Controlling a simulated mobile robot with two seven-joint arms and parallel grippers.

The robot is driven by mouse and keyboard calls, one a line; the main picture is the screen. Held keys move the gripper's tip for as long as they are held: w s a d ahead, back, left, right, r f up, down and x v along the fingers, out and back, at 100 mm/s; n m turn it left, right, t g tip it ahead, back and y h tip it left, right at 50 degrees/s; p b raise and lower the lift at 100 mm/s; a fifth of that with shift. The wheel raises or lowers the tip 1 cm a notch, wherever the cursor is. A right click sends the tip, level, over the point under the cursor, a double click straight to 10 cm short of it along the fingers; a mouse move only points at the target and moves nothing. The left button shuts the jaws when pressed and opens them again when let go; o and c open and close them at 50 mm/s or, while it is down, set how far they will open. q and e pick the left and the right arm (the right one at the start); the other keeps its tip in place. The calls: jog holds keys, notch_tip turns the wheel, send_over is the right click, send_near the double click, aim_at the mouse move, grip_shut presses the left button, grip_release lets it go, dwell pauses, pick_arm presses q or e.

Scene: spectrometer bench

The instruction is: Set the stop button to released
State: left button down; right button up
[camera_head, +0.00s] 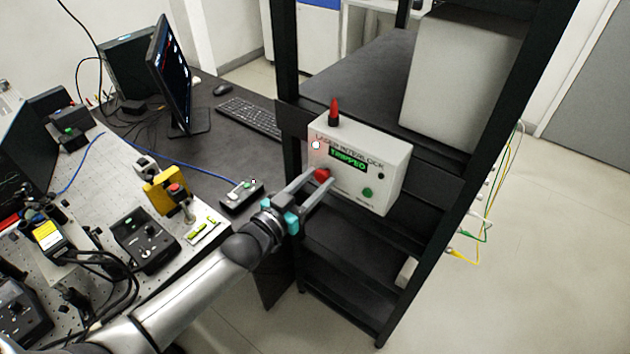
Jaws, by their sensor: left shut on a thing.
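The laser interlock box (392,159) is a pale box mounted on the front of a black rack. Its small display (347,160) reads "TRIPPED" in green. The red stop button (322,174) sits at the lower left of the box's face. A green button (367,192) is to its right. My left gripper (319,179) reaches up from the lower left, its fingers shut around the red button. The fingers hide part of the button and some of the lettering below it. My right gripper is not in the view.
The black rack (437,200) has open shelves below the box. A red beacon (334,112) stands on top of the box. At left, an optics bench (120,190) carries several instruments and cables. A monitor (170,75) and keyboard (250,117) stand behind. Floor at right is clear.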

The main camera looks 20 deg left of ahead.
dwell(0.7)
pick_arm(q)
jog(key=shift+p+v, duration=0.7)
jog(key=shift+v, duration=0.25)
jog(key=shift+f, duration=0.1)
jog(key=c, duration=0.7)
grip_release()
jog(key=shift+o, duration=0.7)
jog(key=shift+s, duration=0.1)
jog(key=shift+o, duration=0.7)
jog(key=v, duration=1.5)
